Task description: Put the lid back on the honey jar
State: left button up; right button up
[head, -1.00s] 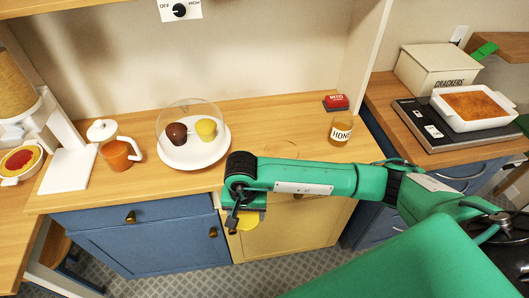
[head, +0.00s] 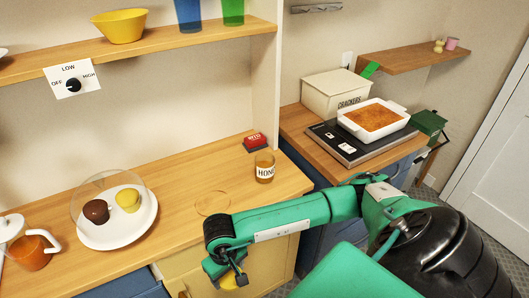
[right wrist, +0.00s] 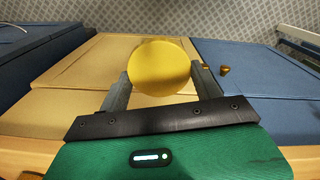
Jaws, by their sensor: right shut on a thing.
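The honey jar (head: 264,168) is a small amber glass jar with a white "HONEY" label. It stands upright, without a lid, near the back of the wooden counter, close to the upright panel. My right gripper (head: 232,279) is in front of the counter's front edge, left of and nearer than the jar. It is shut on the round yellow lid (right wrist: 159,67), which shows between its two fingers in the right wrist view. In the head view the lid is mostly hidden by the gripper. My left gripper is not in view.
A red box (head: 255,143) stands just behind the jar. A thin ring outline (head: 212,203) lies on the counter (head: 185,180). A shelf (head: 160,50) overhangs the back. A hob with a baking dish (head: 374,119) is right.

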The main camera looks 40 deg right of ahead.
aim_at(264, 161)
jog(key=k+l+u, duration=0.1)
jog(key=l, duration=0.35)
jog(key=k+l+u, duration=0.1)
jog(key=l, duration=0.35)
jog(key=k+l+u, duration=0.1)
jog(key=k+l, duration=0.15)
jog(key=l, duration=0.15)
jog(key=k+l+u, duration=0.1)
jog(key=l, duration=0.35)
jog(key=k+l+u, duration=0.1)
jog(key=k+l, duration=0.15)
jog(key=l, duration=0.15)
jog(key=k+l+u, duration=0.1)
jog(key=l, duration=0.25)
jog(key=k+l, duration=0.35)
jog(key=i+l+u, duration=0.05)
